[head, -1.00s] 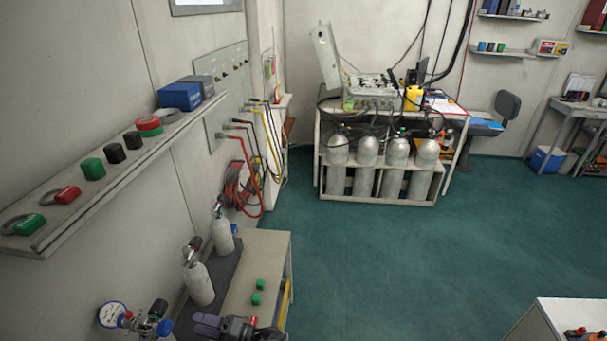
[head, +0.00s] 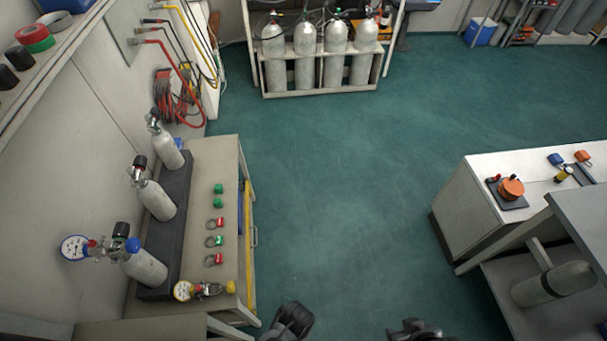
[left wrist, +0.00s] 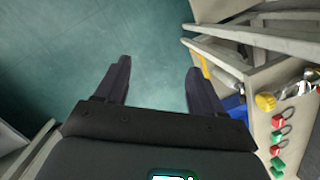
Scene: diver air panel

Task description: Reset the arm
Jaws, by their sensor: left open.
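My left gripper (head: 290,322) shows at the bottom edge of the head view, just right of the small cart (head: 205,155). In the left wrist view my left gripper (left wrist: 158,82) has its two dark fingers spread, with only green floor between them. It holds nothing. My right gripper (head: 413,330) is partly cut off at the bottom edge of the head view, over the floor. Its fingers cannot be made out.
Several grey cylinders (head: 158,200) stand tilted on the cart, with a gauge regulator (head: 200,290) at its near end and red and green tags (head: 215,241) on top. A white counter (head: 480,190) stands at right. Green floor (head: 330,190) between is clear.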

